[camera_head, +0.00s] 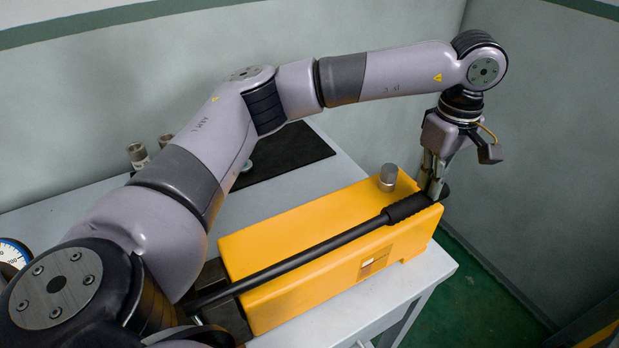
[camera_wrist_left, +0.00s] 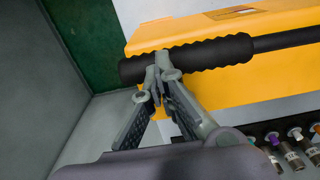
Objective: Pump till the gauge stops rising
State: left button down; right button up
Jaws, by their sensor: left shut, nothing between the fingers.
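A yellow hand pump (camera_head: 300,245) sits on the table. Its long black lever (camera_head: 300,258) lies low along the body and ends in a ribbed black grip (camera_head: 408,208). The grip also crosses the left wrist view (camera_wrist_left: 215,52). My left gripper (camera_head: 430,190) points down at the grip end. In the left wrist view its fingertips (camera_wrist_left: 163,70) are together and empty, over the grip; I cannot tell whether they touch it. A round gauge (camera_head: 14,252) with a white face is cut off at the left edge, and its needle cannot be read. My right gripper is not in view.
The grey table (camera_head: 345,325) has a black mat (camera_head: 285,152) behind the pump. Metal fittings (camera_head: 138,156) stand at the back left, and several show in the left wrist view (camera_wrist_left: 293,155). Walls close off the back and right. My left arm hides part of the table.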

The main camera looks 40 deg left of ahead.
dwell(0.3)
pick_arm(q)
jog(key=r+p, duration=0.1)
jog(key=r, duration=0.1)
jog(key=r+p, duration=0.3)
jog(key=r, duration=0.2)
jog(key=shift+s+a, duration=0.2)
jog(key=shift+s, duration=0.1)
notch_tip(320, 180, up, 8)
jog(key=s+p, duration=0.2)
jog(key=p, duration=0.2)
jog(key=shift+a, duration=0.3)
jog(key=shift+f, duration=0.1)
